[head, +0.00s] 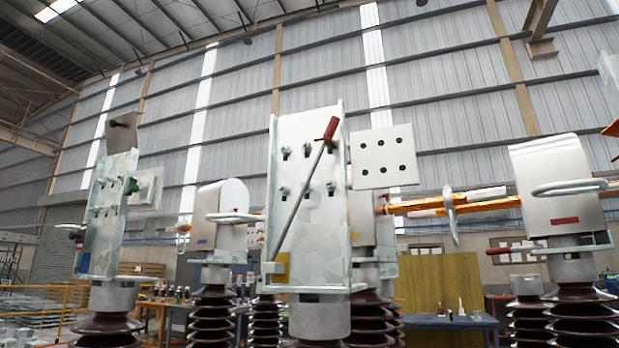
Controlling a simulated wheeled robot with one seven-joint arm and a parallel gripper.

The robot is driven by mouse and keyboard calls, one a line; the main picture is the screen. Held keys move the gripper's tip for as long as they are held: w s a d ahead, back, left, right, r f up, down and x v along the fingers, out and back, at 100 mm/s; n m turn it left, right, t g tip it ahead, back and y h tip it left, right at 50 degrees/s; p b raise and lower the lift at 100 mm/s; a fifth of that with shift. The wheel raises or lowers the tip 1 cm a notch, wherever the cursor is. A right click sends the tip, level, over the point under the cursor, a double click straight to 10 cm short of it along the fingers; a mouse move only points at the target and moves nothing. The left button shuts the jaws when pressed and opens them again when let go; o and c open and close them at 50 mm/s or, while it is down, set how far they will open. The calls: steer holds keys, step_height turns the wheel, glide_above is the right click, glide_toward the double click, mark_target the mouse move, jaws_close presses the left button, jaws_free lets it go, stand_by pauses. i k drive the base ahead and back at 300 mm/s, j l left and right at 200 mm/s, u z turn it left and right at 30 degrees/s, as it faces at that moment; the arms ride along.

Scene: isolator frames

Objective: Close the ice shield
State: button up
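Rounded metal hoods that look like ice shields top several insulators. One hood (556,178) is at the right, with a red label on its front and a metal ring at its side. Another hood (220,207) stands left of the middle. A third metal housing (361,217) is partly hidden behind the tall central plate (305,240). I cannot tell which hood is meant, or whether each is open or shut. A lever with a red grip (330,130) slants across the central plate. My gripper is not in view.
A second upright plate (108,220) with bolts stands at the left. A white panel with holes (383,157) juts right of the central plate. An orange bar (470,203) with a ring spans towards the right hood. Ribbed brown insulators (320,320) stand below. Workbenches are behind.

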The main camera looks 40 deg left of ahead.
mark_target(121, 130)
steer(key=u, duration=1.9)
